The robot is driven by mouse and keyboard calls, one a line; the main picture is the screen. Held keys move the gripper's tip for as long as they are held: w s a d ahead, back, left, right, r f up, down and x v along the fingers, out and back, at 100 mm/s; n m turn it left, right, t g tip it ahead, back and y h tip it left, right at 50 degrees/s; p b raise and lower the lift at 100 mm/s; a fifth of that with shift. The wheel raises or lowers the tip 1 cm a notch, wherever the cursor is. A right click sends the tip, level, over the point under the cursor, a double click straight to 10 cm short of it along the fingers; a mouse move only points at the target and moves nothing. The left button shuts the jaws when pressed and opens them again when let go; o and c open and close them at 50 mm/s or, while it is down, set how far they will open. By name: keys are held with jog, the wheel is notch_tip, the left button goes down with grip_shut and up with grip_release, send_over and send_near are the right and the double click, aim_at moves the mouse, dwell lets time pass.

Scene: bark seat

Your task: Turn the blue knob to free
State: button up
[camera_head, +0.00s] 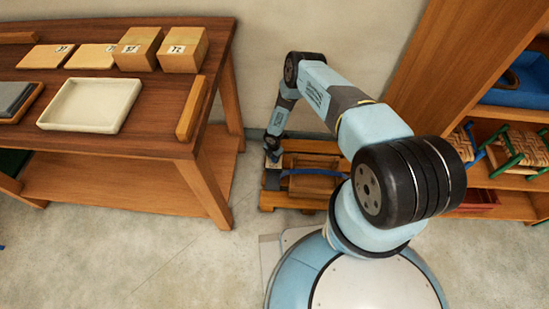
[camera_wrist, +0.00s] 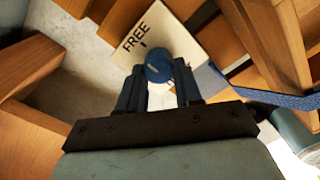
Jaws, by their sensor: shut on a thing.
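The blue knob (camera_wrist: 158,66) shows in the wrist view as a round blue cap in front of a pale plate (camera_wrist: 178,30). The plate carries the word FREE in black, with a short dark tick beside it, up and left of the knob. My gripper (camera_wrist: 159,76) has its two dark blue fingers on either side of the knob and is shut on it. A small pale mark shows on the knob; which way it points is hard to tell. In the head view my gripper (camera_head: 272,154) is low at the left end of a wooden frame (camera_head: 318,161); the knob cannot be made out there.
A blue strap (camera_head: 318,172) crosses the wooden frame; it also shows at right in the wrist view (camera_wrist: 285,100). A shelf (camera_head: 515,196) stands right. Open floor lies in front.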

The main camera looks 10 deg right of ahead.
jog(key=shift+s+d+f, duration=0.15)
jog(key=shift+s+f, duration=0.05)
jog(key=shift+s, duration=0.2)
jog(key=o, duration=1)
jog(key=shift+w, duration=0.15)
jog(key=shift+o, duration=0.2)
jog(key=shift+w+r, duration=0.1)
jog(key=shift+w+r, duration=0.15)
jog(key=shift+r, duration=0.65)
notch_tip(320, 180, up, 12)
